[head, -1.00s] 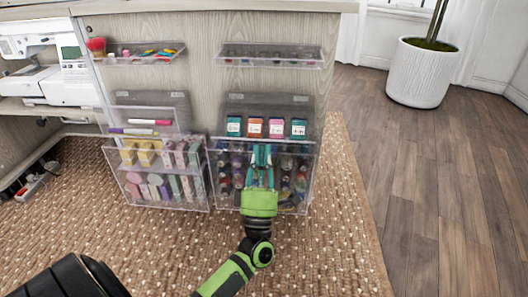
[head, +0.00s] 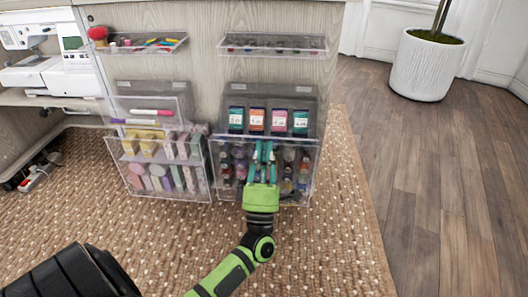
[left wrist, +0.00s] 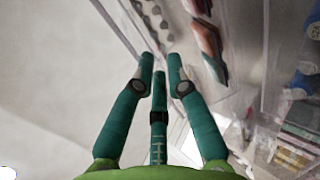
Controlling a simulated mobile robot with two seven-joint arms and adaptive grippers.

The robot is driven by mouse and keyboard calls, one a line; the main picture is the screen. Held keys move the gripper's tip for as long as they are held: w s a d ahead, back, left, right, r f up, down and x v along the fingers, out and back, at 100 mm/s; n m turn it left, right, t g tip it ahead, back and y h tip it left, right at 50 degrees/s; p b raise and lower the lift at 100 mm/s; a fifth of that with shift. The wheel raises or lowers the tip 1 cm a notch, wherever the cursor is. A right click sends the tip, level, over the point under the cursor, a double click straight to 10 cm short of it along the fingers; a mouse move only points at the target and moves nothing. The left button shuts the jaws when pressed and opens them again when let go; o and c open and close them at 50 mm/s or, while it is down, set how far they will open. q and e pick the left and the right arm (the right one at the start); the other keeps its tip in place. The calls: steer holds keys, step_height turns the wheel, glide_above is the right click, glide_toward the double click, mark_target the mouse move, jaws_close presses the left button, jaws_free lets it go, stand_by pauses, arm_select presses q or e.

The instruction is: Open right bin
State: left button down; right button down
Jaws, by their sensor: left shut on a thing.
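The right bin (head: 310,180) is a clear tilt-out box on the wooden cabinet, with several small bottles or spools behind its front. Its front leans outward from the cabinet, and its open top shows. My green left gripper (head: 263,150) has its teal fingers at the middle of the bin's top front edge. They are shut on that edge, partly hiding the bin's front. In the left wrist view the fingertips (left wrist: 160,72) are close together beside a clear panel; the exact contact is hard to see. My right gripper is not in view.
A similar clear left bin (head: 160,192) stands beside it, also leaning outward. Two shallow clear trays (head: 272,46) (head: 150,50) hang above. A sewing machine (head: 45,62) stands at left. A white planter (head: 420,72) stands at right. The woven rug (head: 345,225) in front is clear.

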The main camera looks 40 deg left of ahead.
arm_select(q)
steer(key=c, duration=1.2)
jaws_free()
steer(key=shift+s+d+f, duration=0.1)
steer(key=s+d, duration=0.2)
steer(key=s, duration=0.1)
steer(key=s+d, duration=0.2)
steer(key=s, duration=0.2)
steer(key=s+d, duration=0.2)
steer(key=s, duration=0.1)
steer(key=shift+s+d+f, duration=0.3)
steer(key=shift+s, duration=0.1)
